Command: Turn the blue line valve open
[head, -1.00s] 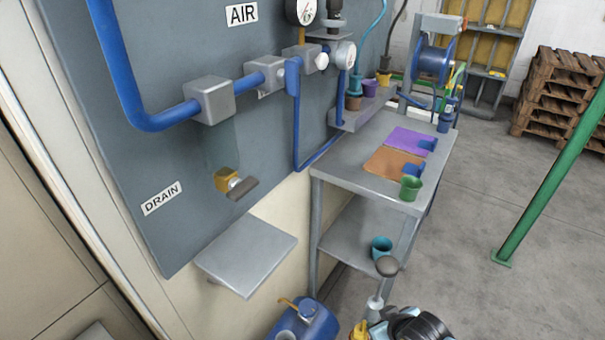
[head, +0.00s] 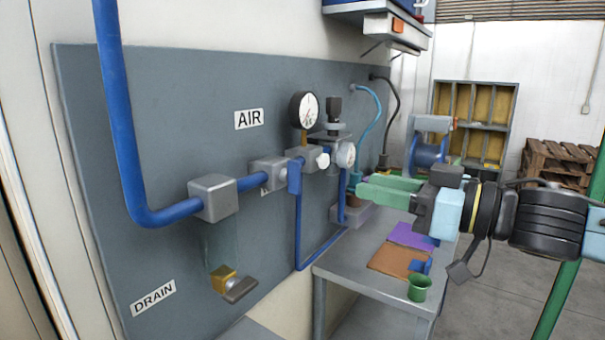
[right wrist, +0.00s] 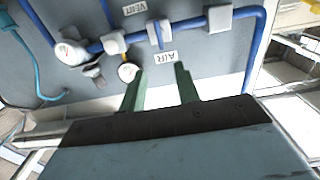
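The blue line (head: 170,215) runs down the grey panel and then right through several grey blocks. A flat blue handle (head: 295,177) hangs down across the pipe, right of the middle block (head: 268,173). In the right wrist view the blue handle (right wrist: 154,34) appears upside down, beyond the fingertips, with the AIR label (right wrist: 160,57) between them. My right gripper (head: 362,187) is in front of the panel, to the right of the handle, apart from it. Its green fingers are spread and empty in the right wrist view (right wrist: 160,70). My left gripper is out of view.
Two gauges (head: 305,110) (head: 345,155) stick out right of the handle. A drain valve (head: 232,283) is low on the panel. A grey bench (head: 375,285) with coloured mats and a green cup (head: 419,287) stands below my right arm.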

